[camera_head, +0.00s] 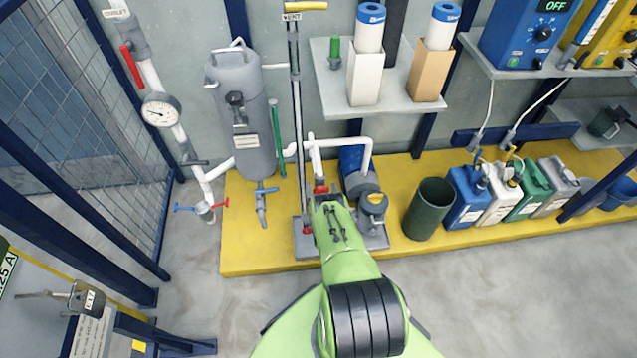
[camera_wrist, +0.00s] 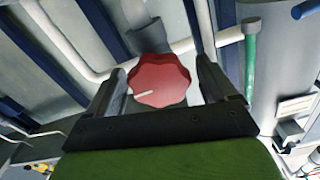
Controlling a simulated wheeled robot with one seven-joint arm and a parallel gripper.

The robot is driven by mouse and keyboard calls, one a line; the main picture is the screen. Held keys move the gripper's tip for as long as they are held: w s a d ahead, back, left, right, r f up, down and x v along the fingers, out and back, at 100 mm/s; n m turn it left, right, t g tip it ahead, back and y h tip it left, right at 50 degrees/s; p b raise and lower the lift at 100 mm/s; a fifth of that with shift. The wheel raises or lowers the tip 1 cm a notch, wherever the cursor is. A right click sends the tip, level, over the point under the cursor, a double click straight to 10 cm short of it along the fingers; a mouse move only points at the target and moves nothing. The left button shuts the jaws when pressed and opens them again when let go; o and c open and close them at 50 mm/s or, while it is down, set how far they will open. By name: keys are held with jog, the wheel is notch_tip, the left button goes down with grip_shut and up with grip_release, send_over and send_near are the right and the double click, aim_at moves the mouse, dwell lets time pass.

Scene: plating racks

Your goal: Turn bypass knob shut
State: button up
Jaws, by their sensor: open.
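A red scalloped knob (camera_wrist: 158,82) with a white pointer line is in the middle of the wrist view, on a grey fitting of the white pipework. The white line runs roughly sideways. My gripper (camera_wrist: 160,66) is open, with one dark finger on each side of the knob. Gaps show between the fingers and the knob, and I see no contact. In the head view my green arm reaches toward the pump skid and hides most of the gripper. A small red part (camera_head: 320,188) shows at its tip; I cannot tell if it is the same knob.
A grey tank (camera_head: 242,115) and a thin green tube (camera_head: 276,140) stand left of the arm; the tube also shows in the wrist view (camera_wrist: 250,60). White pipes run close by. A dark green bucket (camera_head: 428,210) and several jugs stand right on the yellow platform (camera_head: 245,262).

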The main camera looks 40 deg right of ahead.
jog(key=shift+s+r, duration=0.1)
jog(key=c, duration=1)
jog(key=shift+o, duration=0.2)
jog(key=n, duration=0.4)
jog(key=shift+a+n, duration=0.1)
jog(key=shift+n, duration=0.3)
jog(key=o, duration=1)
jog(key=shift+c, duration=0.2)
